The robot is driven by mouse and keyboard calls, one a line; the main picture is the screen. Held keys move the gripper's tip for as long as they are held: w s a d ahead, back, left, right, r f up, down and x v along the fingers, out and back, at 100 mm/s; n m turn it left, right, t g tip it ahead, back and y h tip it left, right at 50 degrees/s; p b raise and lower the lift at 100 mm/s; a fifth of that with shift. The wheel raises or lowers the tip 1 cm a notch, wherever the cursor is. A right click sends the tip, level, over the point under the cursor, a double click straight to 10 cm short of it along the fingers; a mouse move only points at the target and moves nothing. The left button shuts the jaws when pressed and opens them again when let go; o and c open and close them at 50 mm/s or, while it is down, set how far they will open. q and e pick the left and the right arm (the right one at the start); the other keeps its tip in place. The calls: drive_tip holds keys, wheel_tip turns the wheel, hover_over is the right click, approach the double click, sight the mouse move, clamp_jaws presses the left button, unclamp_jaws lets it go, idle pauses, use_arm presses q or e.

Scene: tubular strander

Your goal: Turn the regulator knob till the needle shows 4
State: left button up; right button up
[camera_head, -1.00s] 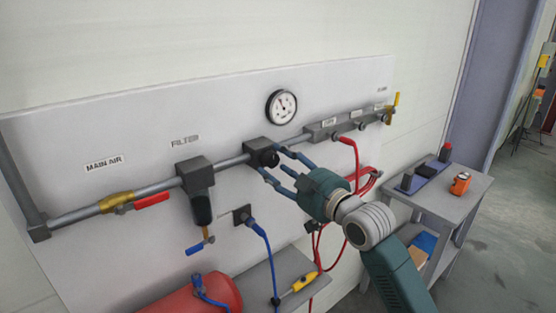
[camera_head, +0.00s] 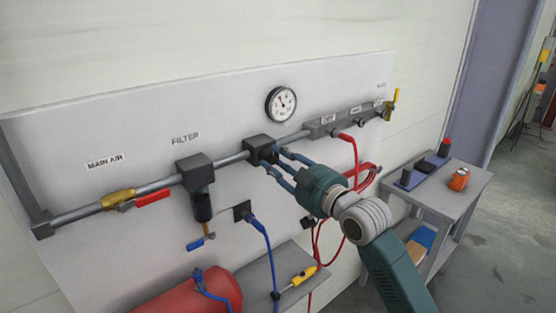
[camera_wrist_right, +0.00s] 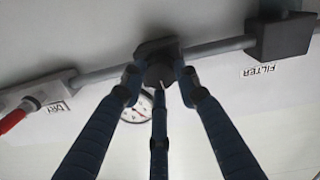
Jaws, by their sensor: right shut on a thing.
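The black regulator knob (camera_wrist_right: 159,72) sits on the front of the dark regulator block (camera_head: 257,144), in line with the grey pipe. My right gripper (camera_head: 273,160) is shut on the knob; in the right wrist view its fingers (camera_wrist_right: 160,88) stand around it. In the head view the fingers hide most of the knob. The round white gauge (camera_head: 281,103) is on the panel above and right of the regulator. My left gripper is not in view.
The filter (camera_head: 196,175) hangs left of the regulator. A main air valve with a red lever (camera_head: 152,198) is farther left. A manifold (camera_head: 345,122) with a red hose (camera_head: 354,150) is to the right. A side table (camera_head: 452,195) holds an orange can (camera_head: 459,179).

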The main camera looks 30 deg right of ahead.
drive_tip(key=o, duration=1.2)
drive_tip(key=shift+f, duration=0.1)
drive_tip(key=shift+c, duration=0.2)
drive_tip(key=s, duration=1.2)
drive_tip(key=shift+d, duration=0.25)
idle(1.3)
